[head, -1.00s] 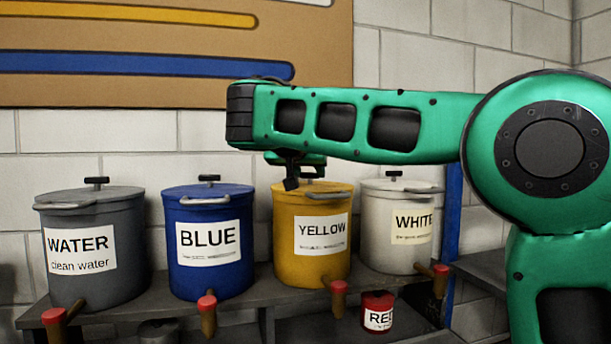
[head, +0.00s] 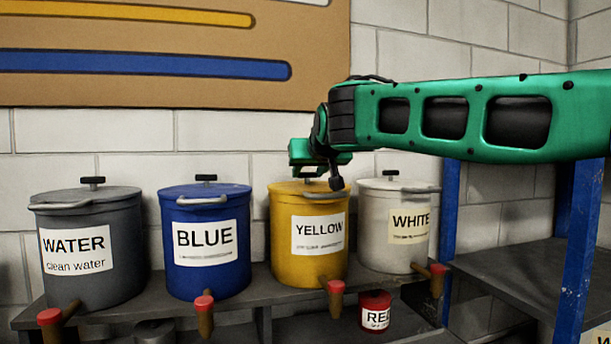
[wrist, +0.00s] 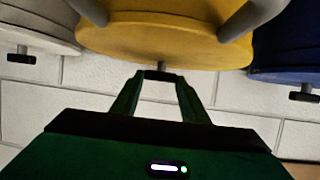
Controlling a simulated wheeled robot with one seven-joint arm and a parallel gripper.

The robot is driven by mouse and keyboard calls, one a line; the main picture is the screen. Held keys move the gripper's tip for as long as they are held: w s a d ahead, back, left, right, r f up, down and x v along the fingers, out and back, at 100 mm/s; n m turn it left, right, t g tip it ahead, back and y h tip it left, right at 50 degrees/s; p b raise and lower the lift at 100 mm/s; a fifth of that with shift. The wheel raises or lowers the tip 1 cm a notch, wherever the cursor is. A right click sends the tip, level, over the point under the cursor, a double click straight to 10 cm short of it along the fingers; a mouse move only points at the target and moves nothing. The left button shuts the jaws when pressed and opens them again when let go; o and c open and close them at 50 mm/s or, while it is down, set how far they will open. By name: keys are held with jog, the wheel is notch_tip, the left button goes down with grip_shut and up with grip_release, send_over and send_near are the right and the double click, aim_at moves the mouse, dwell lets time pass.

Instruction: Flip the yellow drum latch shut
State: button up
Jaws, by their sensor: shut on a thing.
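The yellow drum (head: 285,245) stands on the shelf, lid on, with a grey handle-like bar (head: 322,196) at the lid's front. A small black T-shaped knob (head: 312,181) tops the lid; I cannot tell which piece is the latch. My gripper (head: 311,174) reaches down just above the lid. In the wrist view the yellow drum (wrist: 160,45) appears upside down, with the grey bar's two ends at its sides. My green fingertips (wrist: 160,76) close on the black knob (wrist: 158,73), their contact partly hidden. The lid looks level.
The blue drum (head: 205,270) and grey water drum (head: 90,285) stand left, the white drum (head: 395,255) close on the right. Red-capped taps (head: 335,287) stick out in front. A small red pot (head: 376,300) sits lower. A blue shelf post (head: 580,240) rises at right.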

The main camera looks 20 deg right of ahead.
jog(key=shift+n+y, duration=0.6)
jog(key=shift+y, duration=0.1)
jog(key=o, duration=1.1)
jog(key=shift+c, duration=0.2)
jog(key=v, duration=1)
jog(key=shift+s+d, duration=0.1)
jog(key=shift+s, duration=0.2)
